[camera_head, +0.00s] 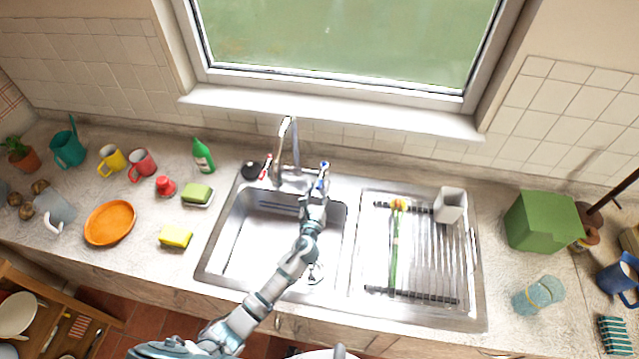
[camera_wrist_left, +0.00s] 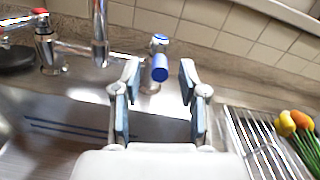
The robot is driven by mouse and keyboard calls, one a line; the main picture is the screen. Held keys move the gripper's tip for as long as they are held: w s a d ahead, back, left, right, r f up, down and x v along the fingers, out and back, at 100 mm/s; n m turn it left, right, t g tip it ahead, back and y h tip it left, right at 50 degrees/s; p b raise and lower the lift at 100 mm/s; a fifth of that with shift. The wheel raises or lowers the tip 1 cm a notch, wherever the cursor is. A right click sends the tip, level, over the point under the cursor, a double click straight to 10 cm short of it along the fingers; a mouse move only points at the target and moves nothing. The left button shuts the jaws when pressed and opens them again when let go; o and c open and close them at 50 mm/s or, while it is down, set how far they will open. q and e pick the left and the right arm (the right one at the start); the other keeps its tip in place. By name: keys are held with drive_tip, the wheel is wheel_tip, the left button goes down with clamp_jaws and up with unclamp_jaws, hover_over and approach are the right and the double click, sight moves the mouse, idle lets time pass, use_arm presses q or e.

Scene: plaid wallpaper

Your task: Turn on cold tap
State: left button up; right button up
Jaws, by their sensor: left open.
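The cold tap (camera_head: 323,170), with a blue-ended handle, stands right of the faucet spout (camera_head: 288,140) at the back of the sink. In the left wrist view, its blue handle (camera_wrist_left: 159,68) shows between and beyond the two fingers. The blue end points toward the camera. My left gripper (camera_head: 317,196) reaches over the sink, just in front of the cold tap. It also shows in the left wrist view (camera_wrist_left: 157,88), open and empty, with its fingers on either side of the handle's line. Contact with the handle is not visible. My right gripper is out of view.
The hot tap (camera_head: 266,166), with a red end, stands left of the spout. The sink basin (camera_head: 240,235) lies under my left arm. A drying rack (camera_head: 430,260) with green-stemmed vegetables and a grey holder (camera_head: 450,204) is to the right. A green bottle (camera_head: 203,156) stands left.

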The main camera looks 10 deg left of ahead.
sight(322, 176)
use_arm(q)
drive_tip(key=shift+w+d, duration=0.15)
drive_tip(key=shift+w, duration=1.2)
drive_tip(key=shift+a, duration=0.25)
